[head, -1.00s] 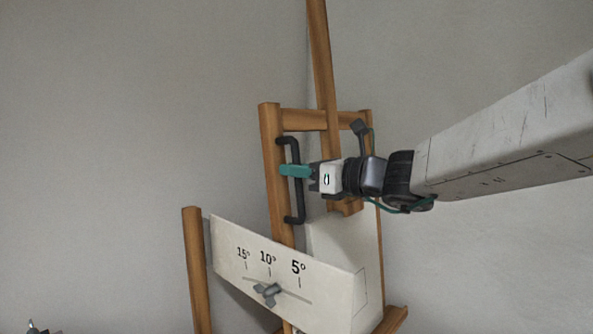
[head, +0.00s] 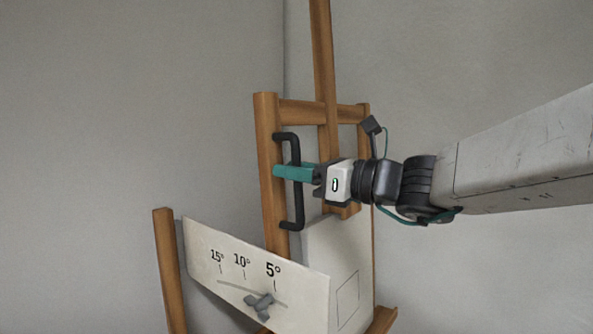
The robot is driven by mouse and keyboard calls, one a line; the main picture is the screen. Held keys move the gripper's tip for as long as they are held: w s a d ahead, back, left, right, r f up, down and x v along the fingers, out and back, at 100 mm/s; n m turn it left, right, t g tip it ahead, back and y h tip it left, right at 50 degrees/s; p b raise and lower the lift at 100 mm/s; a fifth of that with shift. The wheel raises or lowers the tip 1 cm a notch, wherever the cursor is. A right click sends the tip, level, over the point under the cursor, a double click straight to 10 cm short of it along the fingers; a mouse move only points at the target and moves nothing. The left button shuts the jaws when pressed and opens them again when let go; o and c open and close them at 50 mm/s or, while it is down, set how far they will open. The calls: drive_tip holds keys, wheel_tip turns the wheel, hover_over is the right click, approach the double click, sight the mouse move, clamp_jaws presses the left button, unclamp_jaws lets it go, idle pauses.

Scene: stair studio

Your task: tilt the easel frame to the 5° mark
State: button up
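The wooden easel frame (head: 266,205) stands against the wall, with a black bar handle (head: 297,207) on its left upright. My gripper (head: 294,172) has its teal fingers around the handle's upper middle and looks shut on it; the far finger is mostly hidden. A white scale plate (head: 205,243) in front of the frame carries 15°, 10° and the 5° mark (head: 274,286). The grey knob (head: 259,305) at its slot sits between the 10° and 5° marks, roughly midway.
A wooden post (head: 170,270) stands at the plate's left end. A white panel (head: 345,270) rests on the easel, above a wooden ledge (head: 383,320) at lower right. My arm reaches in from the right. Bare wall fills the left.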

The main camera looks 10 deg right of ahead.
drive_tip(key=v, duration=0.7)
drive_tip(key=shift+s+d, duration=0.25)
drive_tip(key=shift+d, duration=0.1)
drive_tip(key=s+f+n+g+h, duration=0.65)
drive_tip(key=s+f+n, duration=0.35)
drive_tip(key=f+n, duration=0.45)
drive_tip(key=s+d+f+n+g+h, duration=0.1)
drive_tip(key=s+d+f+n+h, duration=0.2)
drive_tip(key=d, duration=0.4)
drive_tip(key=s+d+f+n+g+h, duration=0.1)
drive_tip(key=s+d+f+n+h, duration=0.3)
drive_tip(key=s+d+n+h, duration=0.2)
drive_tip(key=shift+s+d+f+n, duration=0.25)
drive_tip(key=shift+s+d+n, duration=0.45)
drive_tip(key=shift+s, duration=0.25)
